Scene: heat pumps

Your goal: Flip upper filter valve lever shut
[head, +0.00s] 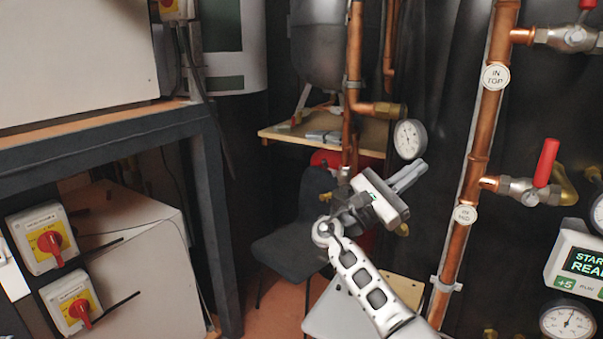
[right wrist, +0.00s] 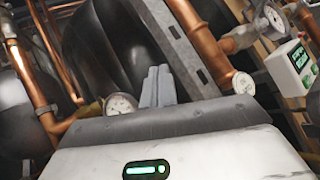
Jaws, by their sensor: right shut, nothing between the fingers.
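My right gripper (head: 408,176) is in the middle of the head view, in front of the dark wall and left of the tall copper pipe. Its two grey fingers are together and empty; they also show in the right wrist view (right wrist: 157,86). A red valve lever (head: 546,162) stands up, slightly tilted, on a silver valve (head: 521,190) at the right, well apart from my gripper. A second valve (head: 574,39) sits higher, with its red handle (head: 588,4) cut off by the top edge. I cannot tell which one is the upper filter valve. My left gripper is not in view.
The copper pipe (head: 478,150) with round tags runs between my gripper and the valves. A pressure gauge (head: 409,139) is just above the gripper. A display box (head: 578,262) and a lower gauge (head: 567,321) are at right. A dark chair (head: 292,240) stands behind.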

